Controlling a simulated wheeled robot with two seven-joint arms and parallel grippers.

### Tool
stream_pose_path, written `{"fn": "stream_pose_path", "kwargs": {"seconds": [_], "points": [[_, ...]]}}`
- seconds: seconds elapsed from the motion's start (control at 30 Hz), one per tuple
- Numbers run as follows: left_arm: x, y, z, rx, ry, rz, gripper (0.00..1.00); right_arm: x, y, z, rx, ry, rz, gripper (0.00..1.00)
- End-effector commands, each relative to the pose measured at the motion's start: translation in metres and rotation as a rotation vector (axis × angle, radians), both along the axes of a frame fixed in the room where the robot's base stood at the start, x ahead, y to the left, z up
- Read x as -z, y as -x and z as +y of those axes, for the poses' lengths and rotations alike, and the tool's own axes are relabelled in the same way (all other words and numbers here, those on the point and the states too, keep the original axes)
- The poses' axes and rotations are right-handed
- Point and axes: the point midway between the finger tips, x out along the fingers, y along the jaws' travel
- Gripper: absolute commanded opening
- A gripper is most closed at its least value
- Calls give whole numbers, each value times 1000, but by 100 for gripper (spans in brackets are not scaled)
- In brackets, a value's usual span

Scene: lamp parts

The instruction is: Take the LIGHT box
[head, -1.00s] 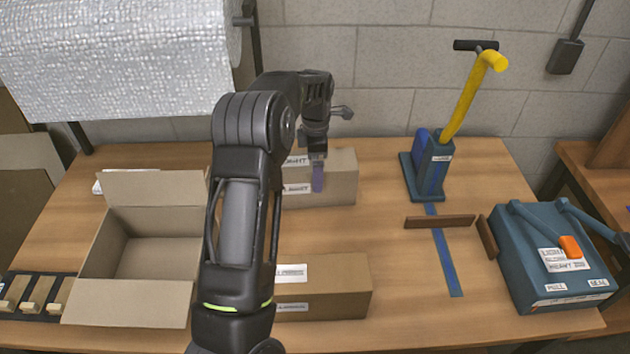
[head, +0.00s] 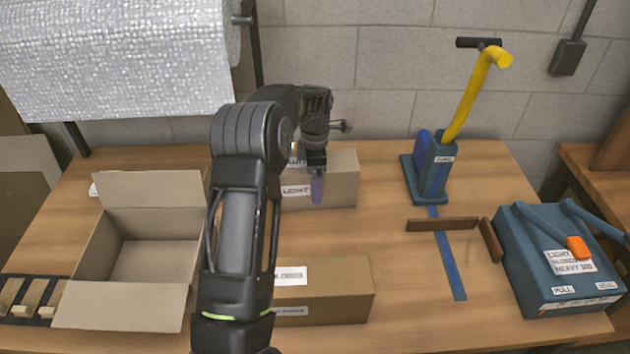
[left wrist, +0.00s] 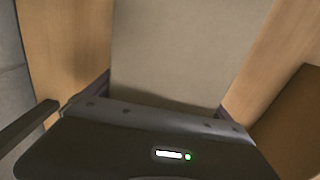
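The LIGHT box (head: 340,188) is a brown carton with white labels on the table behind the near carton; its left side is partly hidden by my left arm. My left gripper (head: 317,185) points down at it, with one purple finger in front of its front face. In the left wrist view the carton (left wrist: 185,50) lies between the two purple fingers (left wrist: 165,100), which sit close along its sides; I cannot tell whether they press on it. The box rests on the table. My right gripper is not in view.
An open empty carton (head: 125,305) stands at the left. A second labelled carton (head: 340,290) lies in front. A blue stand with a yellow handle (head: 470,95), wooden strips (head: 442,224) and a blue LIGHT/HEAVY device (head: 540,280) are at the right.

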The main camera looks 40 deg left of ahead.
Motion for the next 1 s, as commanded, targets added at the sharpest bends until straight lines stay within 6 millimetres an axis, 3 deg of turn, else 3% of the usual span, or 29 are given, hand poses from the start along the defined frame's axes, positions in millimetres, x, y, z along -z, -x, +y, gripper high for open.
{"fn": "stream_pose_path", "kwargs": {"seconds": [0.9, 1.0], "points": [[0, 0, 0, 0, 0, 0, 17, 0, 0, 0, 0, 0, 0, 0], [-1, -1, 0, 0, -1, -2, 15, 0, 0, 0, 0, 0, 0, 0]]}}
